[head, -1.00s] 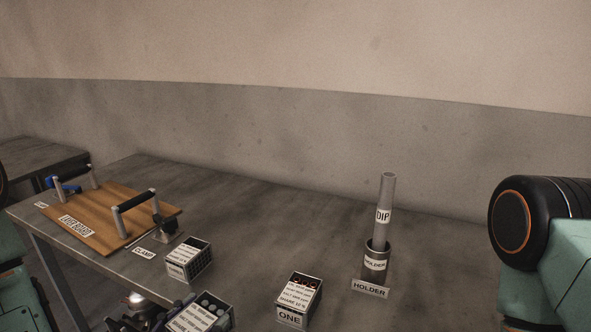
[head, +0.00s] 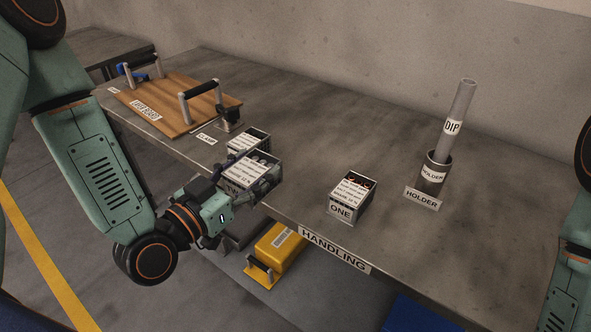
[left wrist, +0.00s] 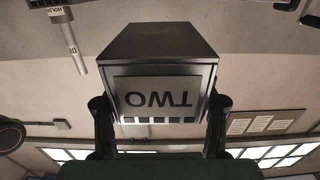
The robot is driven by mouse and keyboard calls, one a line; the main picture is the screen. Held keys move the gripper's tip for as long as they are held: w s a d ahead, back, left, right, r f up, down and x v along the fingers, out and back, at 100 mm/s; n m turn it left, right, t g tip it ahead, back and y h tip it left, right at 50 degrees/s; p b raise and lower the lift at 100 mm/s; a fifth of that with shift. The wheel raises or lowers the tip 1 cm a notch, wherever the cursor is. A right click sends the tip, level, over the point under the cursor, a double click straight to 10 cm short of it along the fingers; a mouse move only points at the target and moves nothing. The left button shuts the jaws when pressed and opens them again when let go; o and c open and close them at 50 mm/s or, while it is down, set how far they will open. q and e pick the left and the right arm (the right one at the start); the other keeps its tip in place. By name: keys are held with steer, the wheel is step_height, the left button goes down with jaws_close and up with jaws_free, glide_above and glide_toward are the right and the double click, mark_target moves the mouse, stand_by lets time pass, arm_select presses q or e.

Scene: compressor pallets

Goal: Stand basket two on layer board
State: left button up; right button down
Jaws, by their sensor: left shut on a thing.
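Basket two (head: 255,170), a grey box with a white label and several round tops inside, is in my left gripper (head: 250,186) at the table's front edge. In the left wrist view its TWO face (left wrist: 165,97) appears upside down, with a finger of the left gripper (left wrist: 160,125) along each side. The layer board (head: 170,93) is a brown wooden panel with two upright handles, lying on the table at the back left, apart from the basket. My right gripper is out of view.
Another small basket (head: 262,134) stands just behind basket two. A dark clamp (head: 228,117) sits at the board's right corner. Basket one (head: 350,195) and the holder (head: 435,175) with the dip tube (head: 459,105) stand to the right. A yellow case (head: 276,252) is below the table edge.

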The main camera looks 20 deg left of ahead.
arm_select(q)
steer(key=w+d+f+b, duration=0.1)
steer(key=w, duration=0.2)
steer(key=w+d+f+b, duration=0.1)
steer(key=w+f, duration=0.1)
steer(key=w+d+f+b, duration=0.1)
steer(key=w, duration=0.2)
steer(key=shift+w+d+f, duration=0.15)
steer(key=shift+w+f, duration=0.2)
steer(key=shift+f, duration=0.05)
steer(key=shift+w+d+f, duration=0.2)
steer(key=shift+w+f, duration=0.15)
steer(key=shift+w, duration=0.25)
steer(key=shift+w+d+f, duration=0.2)
steer(key=shift+w+f, duration=0.15)
steer(key=shift+w, duration=0.2)
steer(key=shift+w+d+f, duration=0.2)
steer(key=shift+w+f, duration=0.15)
steer(key=shift+w, duration=0.25)
steer(key=shift+f+b, duration=0.2)
steer(key=shift+b, duration=0.25)
steer(key=o, duration=1.6)
steer(key=shift+s, duration=0.1)
steer(key=shift+c, duration=0.2)
